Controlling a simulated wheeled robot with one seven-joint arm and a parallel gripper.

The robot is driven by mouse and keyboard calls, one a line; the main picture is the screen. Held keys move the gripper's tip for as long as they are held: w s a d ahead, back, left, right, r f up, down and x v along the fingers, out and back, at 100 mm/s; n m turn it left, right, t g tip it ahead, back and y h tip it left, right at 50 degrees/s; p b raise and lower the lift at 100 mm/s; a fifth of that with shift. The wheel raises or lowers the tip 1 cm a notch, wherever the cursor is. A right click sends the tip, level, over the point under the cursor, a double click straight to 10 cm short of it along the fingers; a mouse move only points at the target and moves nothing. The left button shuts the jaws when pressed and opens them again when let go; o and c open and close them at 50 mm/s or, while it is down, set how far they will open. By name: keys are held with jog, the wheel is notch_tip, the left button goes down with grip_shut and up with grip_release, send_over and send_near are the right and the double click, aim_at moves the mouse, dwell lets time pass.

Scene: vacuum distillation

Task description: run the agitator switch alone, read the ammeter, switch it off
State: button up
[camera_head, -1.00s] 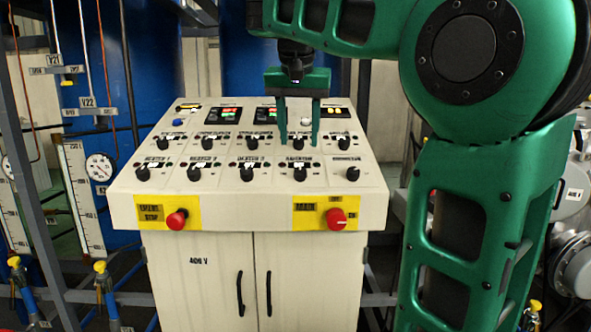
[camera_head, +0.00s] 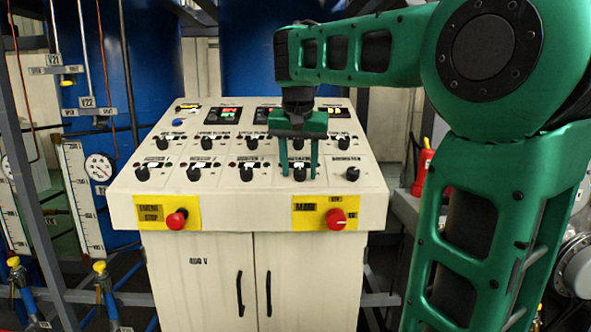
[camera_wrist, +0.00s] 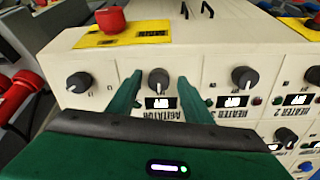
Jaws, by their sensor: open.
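The agitator switch (camera_wrist: 158,80) is a black rotary knob on the sloped cream panel, above its AGITATOR label in the upside-down wrist view. It also shows in the head view (camera_head: 299,173), in the front row. My green gripper (camera_head: 299,177) is open over it. In the wrist view, the fingers of my gripper (camera_wrist: 159,88) stand one on each side of the knob, with gaps, and I cannot see contact. A knob (camera_head: 352,174) at the front right, possibly labelled AMMETER, is free. Digital displays (camera_head: 223,116) are lit along the panel's back; their figures are too small to read.
A red emergency stop (camera_head: 176,219) and a red main switch (camera_head: 337,218) are on yellow plates on the panel's front edge. Blue tanks (camera_head: 285,60) stand behind the cabinet (camera_head: 253,280).

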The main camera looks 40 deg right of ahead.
jog(key=c, duration=1.1)
jog(key=shift+o, duration=0.2)
jog(key=shift+m, duration=0.4)
jog(key=m, duration=0.4)
jog(key=shift+w+a+m, duration=0.1)
jog(key=shift+m, duration=0.2)
jog(key=m, duration=0.6)
jog(key=shift+r, duration=0.15)
jog(key=shift+m, duration=0.3)
jog(key=shift+w, duration=0.1)
